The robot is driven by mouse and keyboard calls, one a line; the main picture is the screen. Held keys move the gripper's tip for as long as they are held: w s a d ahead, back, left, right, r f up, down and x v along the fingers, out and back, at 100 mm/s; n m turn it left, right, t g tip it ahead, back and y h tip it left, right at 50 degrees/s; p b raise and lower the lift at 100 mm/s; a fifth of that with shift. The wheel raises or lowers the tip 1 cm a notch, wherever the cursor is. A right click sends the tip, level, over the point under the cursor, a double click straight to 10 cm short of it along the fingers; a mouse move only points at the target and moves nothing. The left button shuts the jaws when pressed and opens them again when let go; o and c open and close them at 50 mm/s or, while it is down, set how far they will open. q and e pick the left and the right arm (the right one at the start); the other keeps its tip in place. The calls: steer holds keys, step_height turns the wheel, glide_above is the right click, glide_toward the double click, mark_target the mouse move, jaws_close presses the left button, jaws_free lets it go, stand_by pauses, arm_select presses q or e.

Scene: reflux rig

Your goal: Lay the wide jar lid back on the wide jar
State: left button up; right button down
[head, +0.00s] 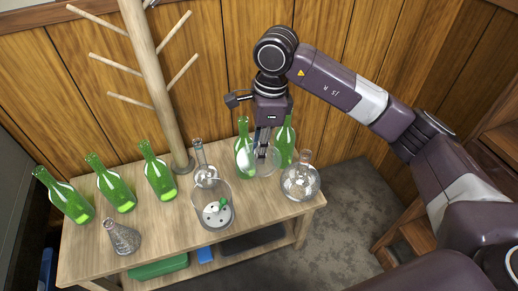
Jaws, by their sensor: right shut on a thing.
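The wide jar (203,208) is a clear glass cylinder with an open top, standing near the front middle of the table. Something pale with dark spots and a small green piece shows inside it. My right gripper (264,144) points down above the table, to the right of the jar and a little behind it. It is shut on the wide jar lid (262,162), a clear round disc that is hard to make out against the green bottles. The lid is apart from the jar. My left gripper is not in view.
Green bottles (159,178) stand at the left, and two more (287,142) stand close behind the lid. A round flask (300,184) is at the right, a narrow-necked flask (199,156) behind the jar, a conical flask (121,240) at front left. A wooden peg stand (151,85) rises behind.

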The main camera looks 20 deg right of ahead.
steer(key=shift+r, duration=0.45)
steer(key=shift+r+p, duration=0.2)
steer(key=shift+p, duration=0.1)
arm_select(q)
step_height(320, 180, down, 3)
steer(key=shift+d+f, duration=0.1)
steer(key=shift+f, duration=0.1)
arm_select(e)
steer(key=shift+a, duration=0.1)
